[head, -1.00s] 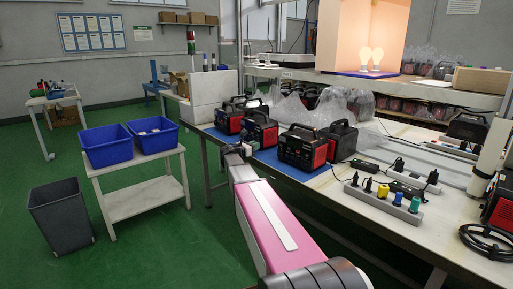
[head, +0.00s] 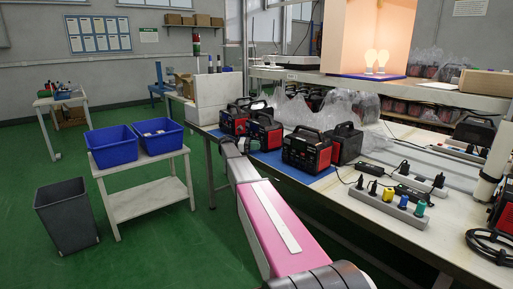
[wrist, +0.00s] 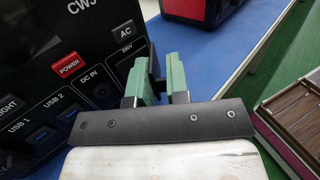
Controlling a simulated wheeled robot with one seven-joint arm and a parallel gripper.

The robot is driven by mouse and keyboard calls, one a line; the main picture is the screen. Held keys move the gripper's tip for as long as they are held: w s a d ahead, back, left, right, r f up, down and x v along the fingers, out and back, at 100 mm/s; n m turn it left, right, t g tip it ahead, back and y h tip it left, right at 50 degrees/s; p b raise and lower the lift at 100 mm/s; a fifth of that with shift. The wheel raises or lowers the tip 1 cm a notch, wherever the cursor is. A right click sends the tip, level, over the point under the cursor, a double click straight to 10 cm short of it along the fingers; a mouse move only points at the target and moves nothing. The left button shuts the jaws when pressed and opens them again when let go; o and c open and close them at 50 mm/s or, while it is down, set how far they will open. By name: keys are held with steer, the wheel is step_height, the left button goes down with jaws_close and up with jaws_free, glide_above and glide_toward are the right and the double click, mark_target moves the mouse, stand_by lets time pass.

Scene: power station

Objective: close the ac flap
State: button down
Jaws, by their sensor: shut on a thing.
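A black power station (wrist: 60,60) fills the left of the wrist view, with its red POWER button, USB ports and AC label facing me. My gripper (wrist: 157,84) has green fingertips beside the AC label. They are closed on a thin dark flap (wrist: 156,72) that stands out from the panel. The AC socket behind it is hidden. In the head view, my gripper (head: 243,146) is small and partly hidden, close to a black and red power station (head: 264,133) on the bench.
Other power stations stand close by, one to the right (head: 306,152) and one behind left (head: 234,121). A blue mat (wrist: 220,65) lies under them. A power strip (head: 396,208) lies farther right. Blue bins (head: 112,147) stand on a low table at left.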

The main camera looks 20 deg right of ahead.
steer(key=shift+m+g+y, duration=0.3)
steer(key=shift+m+g, duration=0.2)
steer(key=shift+g, duration=0.2)
steer(key=c, duration=1.2)
jaws_free()
steer(key=shift+o, duration=0.2)
steer(key=shift+w+a, duration=0.1)
steer(key=shift+w, duration=0.05)
